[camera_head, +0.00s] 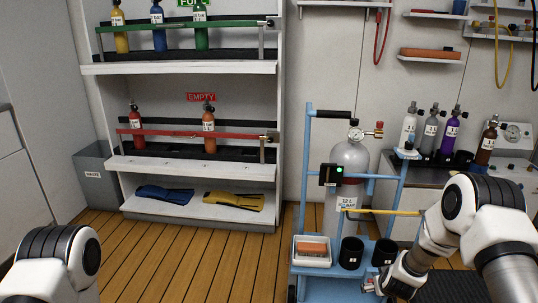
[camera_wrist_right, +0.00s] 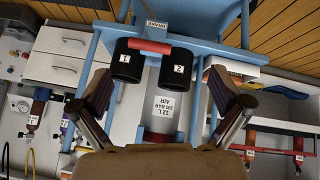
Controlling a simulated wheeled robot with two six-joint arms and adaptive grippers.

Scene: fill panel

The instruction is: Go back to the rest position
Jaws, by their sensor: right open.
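My right gripper (camera_head: 376,286) is low at the front right of the blue cart (camera_head: 310,150) in the head view. In the right wrist view the gripper (camera_wrist_right: 160,88) has its two fingers spread wide apart with nothing held between them. Beyond the fingers are the black cups marked 1 (camera_wrist_right: 127,62) and 2 (camera_wrist_right: 176,68), a red bar (camera_wrist_right: 150,47) by a brake label, and a grey cylinder labelled 12 L air (camera_wrist_right: 163,104). Only a link of my left arm shows at the lower left of the head view; its gripper is out of frame.
A counter (camera_head: 430,175) with several small bottles is behind my right arm. A shelf rack (camera_head: 190,165) and grey bin (camera_head: 97,175) stand left. The wooden floor (camera_head: 190,255) before the rack is clear.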

